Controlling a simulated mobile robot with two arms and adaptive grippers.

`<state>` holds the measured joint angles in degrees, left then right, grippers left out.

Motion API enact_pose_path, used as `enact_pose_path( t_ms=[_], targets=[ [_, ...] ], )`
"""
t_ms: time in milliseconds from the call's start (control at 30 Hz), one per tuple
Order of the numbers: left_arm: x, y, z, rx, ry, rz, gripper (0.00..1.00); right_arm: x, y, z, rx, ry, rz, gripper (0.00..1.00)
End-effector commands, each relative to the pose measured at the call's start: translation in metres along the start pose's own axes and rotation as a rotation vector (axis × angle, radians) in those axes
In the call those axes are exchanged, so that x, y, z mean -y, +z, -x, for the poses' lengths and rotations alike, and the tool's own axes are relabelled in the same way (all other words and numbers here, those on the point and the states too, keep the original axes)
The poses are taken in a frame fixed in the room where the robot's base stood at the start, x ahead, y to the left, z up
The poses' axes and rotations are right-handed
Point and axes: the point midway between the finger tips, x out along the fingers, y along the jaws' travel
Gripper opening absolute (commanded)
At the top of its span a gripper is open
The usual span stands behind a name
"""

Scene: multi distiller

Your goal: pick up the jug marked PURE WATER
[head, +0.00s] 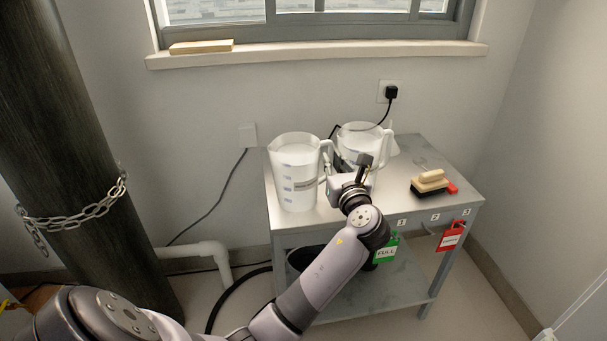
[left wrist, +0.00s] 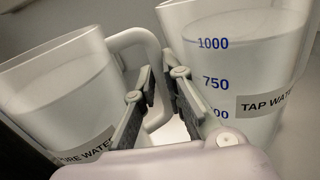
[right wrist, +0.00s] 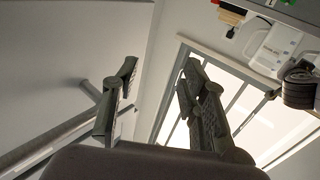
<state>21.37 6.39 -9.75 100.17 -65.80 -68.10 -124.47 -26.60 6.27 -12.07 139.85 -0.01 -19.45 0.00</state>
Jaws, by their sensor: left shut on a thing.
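The jug marked PURE WATER (head: 296,178) is white with blue marks and stands upright at the left of the grey metal table. Its label partly shows in the left wrist view (left wrist: 84,148). Its handle (left wrist: 152,45) points right, toward the second jug. My left gripper (left wrist: 163,80) is shut on this handle, between the two jugs. The jug marked TAP WATER (left wrist: 240,60) stands close by; in the head view (head: 362,135) my wrist hides part of it. My right gripper (right wrist: 160,70) is open and empty, outside the head view.
The grey table (head: 415,155) carries a wooden-handled brush (head: 431,181) at the right. A green FULL tag (head: 386,252) and a red tag (head: 451,236) hang at its front edge. A plug with a cable (head: 391,92) is in the wall behind. A chained dark column (head: 75,150) stands left.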

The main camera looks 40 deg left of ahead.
Motion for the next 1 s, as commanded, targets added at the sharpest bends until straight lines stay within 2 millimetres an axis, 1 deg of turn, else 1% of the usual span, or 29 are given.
enact_pose_path(
  t_ms=[33, 300, 567, 700, 1000],
  targets=[
    [0.0, 0.003, 0.0, 0.007, 0.0, 0.001, 0.0, 0.0, 0.0, 0.0, 0.0, 0.0, 0.0, 0.4],
    [0.0, 0.004, 0.0, 0.005, -0.001, 0.002, 0.0, 0.0, 0.0, 0.0, 0.005, 0.001, 0.0, 0.4],
    [0.0, 0.009, 0.0, 0.006, -0.001, 0.003, 0.0, -0.001, 0.007, 0.0, 0.046, 0.002, 0.001, 0.4],
    [0.0, 0.015, 0.0, 0.007, 0.0, 0.003, 0.0, -0.004, 0.023, 0.005, 0.12, 0.009, 0.004, 0.4],
    [-0.001, 0.031, 0.0, 0.008, 0.0, 0.002, 0.0, -0.008, 0.048, 0.014, 0.272, 0.017, 0.005, 0.4]
  ],
)
